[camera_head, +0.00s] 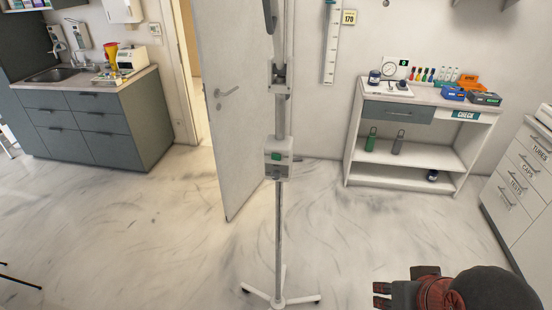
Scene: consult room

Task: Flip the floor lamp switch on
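The floor lamp (279,220) stands upright in the middle of the view, a thin metal pole on a base (277,299) with spread legs and dark feet. A grey box (285,171) on the pole carries a green switch (277,156). I cannot tell from its look whether the switch is on or off. The lamp's head is cut off by the top edge. My gripper (381,295) is at the bottom right, right of the lamp's base in the picture and apart from the switch. Its two dark fingers show a gap, with nothing seen between them.
An open white door (238,130) stands behind the lamp. A white shelf table (356,130) with small items is at the back right, and a labelled drawer cabinet (516,185) at the right edge. A grey sink cabinet (110,150) is at the left. The marble floor (140,240) is mostly clear.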

